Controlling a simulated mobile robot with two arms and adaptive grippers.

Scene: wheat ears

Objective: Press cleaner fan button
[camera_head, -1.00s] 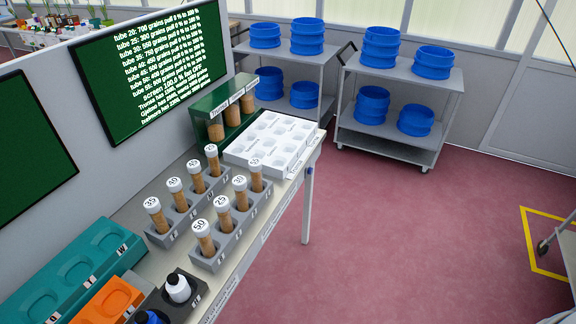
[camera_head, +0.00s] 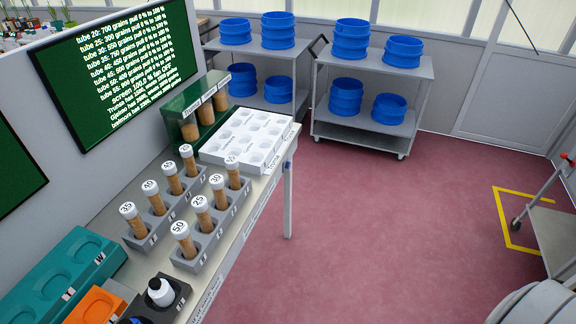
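No part that I can make out as a cleaner fan button shows in the head view. A grey-white rounded machine part (camera_head: 535,305) is cut off at the bottom right corner; I cannot tell what it is. The green wall screen (camera_head: 125,75) carries lines of white text, one of which reads screen 100.0 % and fan OFF. Neither of my grippers is in view.
A bench at the left holds capped, numbered tubes in grey racks (camera_head: 196,262), a white tray (camera_head: 212,150), a teal tray (camera_head: 88,246) and an orange tray (camera_head: 95,306). Carts with blue tubs (camera_head: 351,40) stand behind. Red floor (camera_head: 390,215) is clear; a trolley (camera_head: 556,240) stands right.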

